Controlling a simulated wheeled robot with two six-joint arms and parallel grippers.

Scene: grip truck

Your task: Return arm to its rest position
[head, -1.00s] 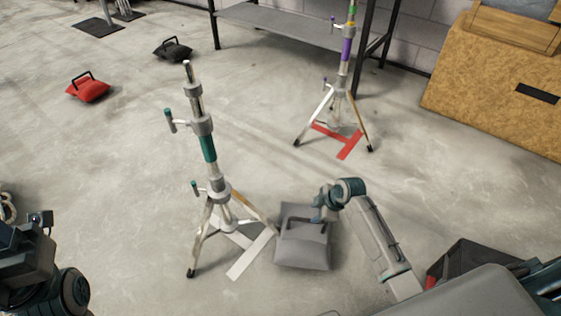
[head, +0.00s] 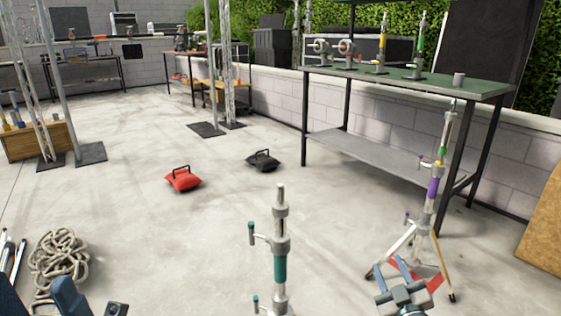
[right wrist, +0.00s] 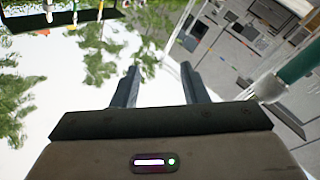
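My right gripper (head: 400,266) is at the lower right of the head view, raised in front of the stand with the purple band. Its two blue fingers are apart with nothing between them. In the right wrist view its fingers (right wrist: 160,70) are also spread and empty. Parts of my left arm (head: 70,298) show at the bottom left edge of the head view; whether its gripper is open is not clear. A stand with a teal band (head: 280,262) rises at the bottom middle, its legs cut off by the frame.
The purple-banded stand (head: 433,188) is at the right by a green-topped workbench (head: 455,86). A red sandbag (head: 183,181) and a black sandbag (head: 263,162) lie on the floor. A coiled rope (head: 58,262) lies at lower left. Open floor lies between.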

